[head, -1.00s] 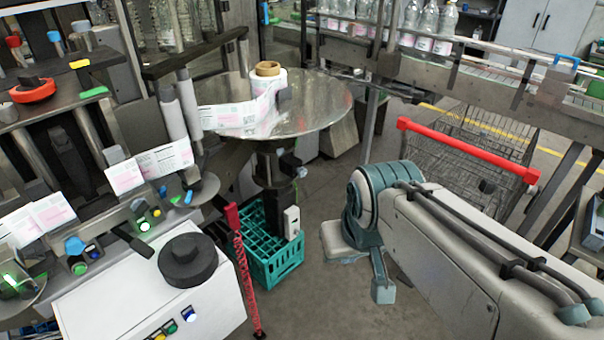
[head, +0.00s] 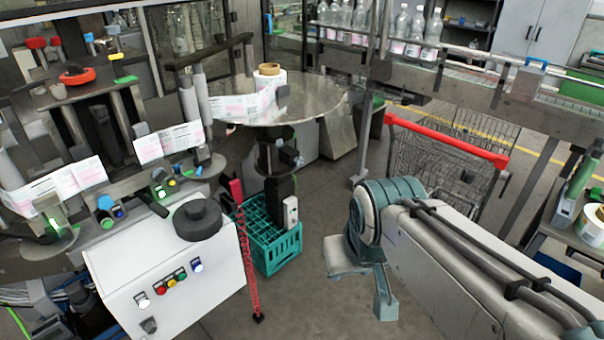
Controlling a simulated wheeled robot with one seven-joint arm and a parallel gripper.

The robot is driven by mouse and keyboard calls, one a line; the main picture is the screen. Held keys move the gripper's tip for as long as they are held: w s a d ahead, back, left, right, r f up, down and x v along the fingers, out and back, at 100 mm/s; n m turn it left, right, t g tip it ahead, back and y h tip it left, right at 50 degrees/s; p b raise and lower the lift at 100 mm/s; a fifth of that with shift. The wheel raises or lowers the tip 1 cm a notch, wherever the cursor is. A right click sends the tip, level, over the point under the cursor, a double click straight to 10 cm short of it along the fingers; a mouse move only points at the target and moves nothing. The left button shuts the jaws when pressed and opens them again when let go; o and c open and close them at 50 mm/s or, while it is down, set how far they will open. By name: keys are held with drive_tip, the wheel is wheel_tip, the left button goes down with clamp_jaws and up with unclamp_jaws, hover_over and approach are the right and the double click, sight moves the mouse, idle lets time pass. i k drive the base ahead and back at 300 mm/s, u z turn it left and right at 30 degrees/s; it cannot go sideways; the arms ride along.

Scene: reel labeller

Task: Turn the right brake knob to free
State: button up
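I cannot tell for sure which part is the right brake knob. A grey block-shaped fitting (head: 291,157) sits on the post under the round reel table (head: 325,98). A white label reel (head: 269,80) stands on that table. My arm reaches in from the lower right and its visible joint is well apart from the labeller. I see no gripper fingers.
A white cabinet (head: 125,268) with buttons and a thick black disc (head: 198,219) stands at the front left. A red-handled cart (head: 445,170) is behind my arm. Some floor between crate and arm is clear.

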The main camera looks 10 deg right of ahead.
sight(298, 161)
drive_tip(key=z, duration=0.2)
drive_tip(key=i, duration=1.2)
drive_tip(key=u, duration=0.7)
